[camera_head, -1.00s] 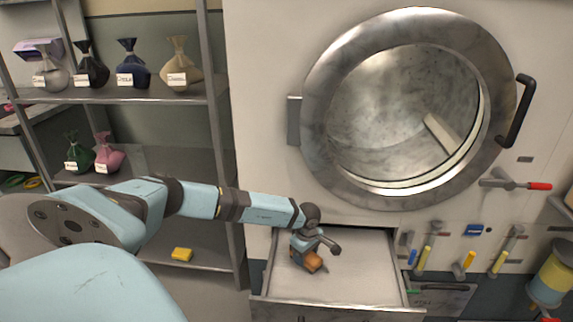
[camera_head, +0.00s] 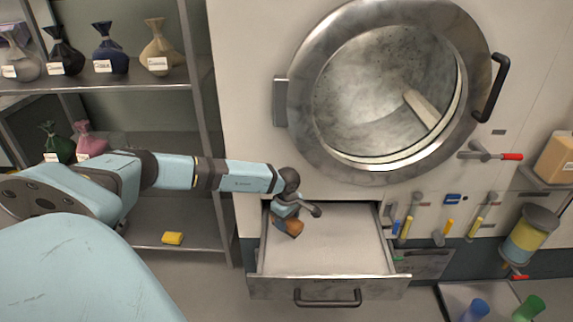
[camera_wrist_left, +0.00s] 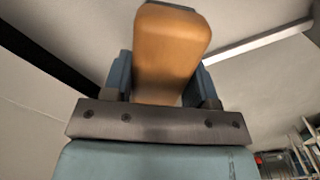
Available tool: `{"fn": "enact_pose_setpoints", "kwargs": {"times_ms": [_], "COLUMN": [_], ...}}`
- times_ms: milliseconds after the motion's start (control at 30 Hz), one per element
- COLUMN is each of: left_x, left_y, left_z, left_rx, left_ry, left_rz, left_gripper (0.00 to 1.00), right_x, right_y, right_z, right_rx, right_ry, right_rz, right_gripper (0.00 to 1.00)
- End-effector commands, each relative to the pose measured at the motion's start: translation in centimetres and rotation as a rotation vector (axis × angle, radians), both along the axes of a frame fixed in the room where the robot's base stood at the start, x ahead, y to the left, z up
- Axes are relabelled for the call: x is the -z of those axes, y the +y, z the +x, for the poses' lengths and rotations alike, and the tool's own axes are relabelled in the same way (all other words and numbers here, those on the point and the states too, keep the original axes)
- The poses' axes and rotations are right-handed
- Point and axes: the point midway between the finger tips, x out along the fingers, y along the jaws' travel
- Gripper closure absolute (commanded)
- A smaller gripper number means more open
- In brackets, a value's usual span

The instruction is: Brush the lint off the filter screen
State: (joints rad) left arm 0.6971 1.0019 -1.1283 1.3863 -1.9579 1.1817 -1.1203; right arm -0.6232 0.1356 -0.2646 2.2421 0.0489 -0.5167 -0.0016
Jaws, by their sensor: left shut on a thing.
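The filter screen (camera_head: 340,242) is the pale flat panel in the pulled-out drawer (camera_head: 270,285) below the round dryer door. My left gripper (camera_head: 287,217) is over the back left part of the screen. It is shut on an orange-brown block-like brush (camera_head: 295,228). In the left wrist view the brush (camera_wrist_left: 172,50) stands out between the two blue-grey fingers. I cannot tell whether the brush touches the screen. No lint is clearly visible on it. My right gripper is not in view.
The dryer's round door (camera_head: 300,70) is above the drawer. A shelf rack (camera_head: 205,120) with tied bags stands at the left, a yellow block (camera_head: 172,238) on its low shelf. Levers (camera_head: 445,232) and a yellow-blue cylinder (camera_head: 530,240) are at the right. Cups stand at the lower right.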

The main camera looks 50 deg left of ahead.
Motion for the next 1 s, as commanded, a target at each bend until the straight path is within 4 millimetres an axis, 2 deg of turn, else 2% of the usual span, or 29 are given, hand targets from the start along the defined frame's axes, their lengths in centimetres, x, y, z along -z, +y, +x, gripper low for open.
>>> {"fn": "enact_pose_setpoints", "kwargs": {"times_ms": [33, 300, 533, 1000], "left_x": [-0.8, -2.9, -3.0, -3.0], "left_y": [0.1, 0.5, 0.5, 0.5], "left_z": [0.1, 0.2, 0.2, 0.3], "left_rx": [-0.002, -0.009, -0.010, -0.010], "left_ry": [-0.001, -0.001, 0.000, 0.000], "left_rz": [0.000, 0.000, 0.000, 0.000], "left_gripper": [0.69, 0.69, 0.69, 0.69], "right_x": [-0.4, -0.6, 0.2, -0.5], "right_y": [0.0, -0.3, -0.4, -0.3], "right_z": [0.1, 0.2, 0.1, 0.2], "right_rx": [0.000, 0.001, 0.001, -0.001], "right_ry": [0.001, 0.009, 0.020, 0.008], "right_rz": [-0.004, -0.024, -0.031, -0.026], "right_gripper": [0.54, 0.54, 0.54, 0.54]}}
